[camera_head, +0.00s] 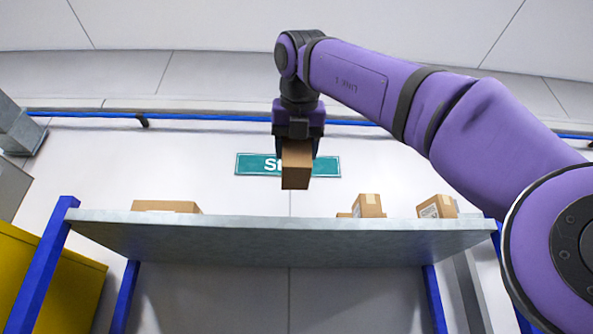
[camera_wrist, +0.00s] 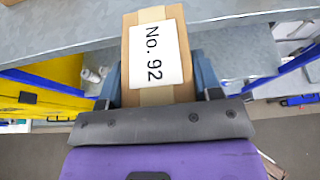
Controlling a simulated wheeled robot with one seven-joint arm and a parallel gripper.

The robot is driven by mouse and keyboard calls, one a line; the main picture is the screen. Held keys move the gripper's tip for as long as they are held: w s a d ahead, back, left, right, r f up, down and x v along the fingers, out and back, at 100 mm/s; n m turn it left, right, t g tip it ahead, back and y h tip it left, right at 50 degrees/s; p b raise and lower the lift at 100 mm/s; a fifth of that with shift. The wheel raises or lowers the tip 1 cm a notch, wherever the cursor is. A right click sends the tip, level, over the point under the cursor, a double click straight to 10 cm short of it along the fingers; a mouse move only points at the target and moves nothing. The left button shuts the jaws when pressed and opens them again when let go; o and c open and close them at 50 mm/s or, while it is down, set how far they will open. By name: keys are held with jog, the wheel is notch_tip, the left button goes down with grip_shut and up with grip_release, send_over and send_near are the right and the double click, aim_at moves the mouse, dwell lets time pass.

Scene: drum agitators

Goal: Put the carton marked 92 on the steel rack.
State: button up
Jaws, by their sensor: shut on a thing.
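The carton marked 92 (camera_wrist: 157,58) is a small brown box with a white label reading "No. 92" and tape, seen close in the wrist view. It also shows in the head view (camera_head: 296,165), hanging below the wrist. My gripper (camera_wrist: 160,85) is shut on it, one finger on each side. The steel rack (camera_head: 290,226) has a grey shelf and blue posts. In the head view the carton appears above the shelf's edge. In the wrist view the shelf (camera_wrist: 60,42) lies behind and below the carton. The carton is apart from the shelf in the head view.
On the shelf a flat carton (camera_head: 166,206) lies at left, and cartons (camera_head: 368,205) and (camera_head: 437,207) stand at right. The shelf's middle looks clear from below, though its top is hidden. A yellow cabinet (camera_head: 60,285) stands at left. A green sign (camera_head: 327,166) is on the wall.

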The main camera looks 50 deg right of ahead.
jog(key=shift+w+d+f, duration=0.3)
jog(key=shift+w+d, duration=1.95)
jog(key=shift+d, duration=0.4)
jog(key=shift+w+d+f, duration=0.25)
jog(key=shift+w+d, duration=2)
jog(key=shift+d, duration=0.4)
jog(key=shift+w+d+f, duration=0.3)
jog(key=shift+w+d, duration=1.95)
jog(key=shift+d, duration=0.4)
jog(key=shift+f, duration=0.4)
jog(key=o, duration=1.1)
jog(key=shift+a, duration=0.1)
jog(key=v, duration=1)
jog(key=shift+s+a, duration=0.25)
jog(key=shift+s, duration=0.05)
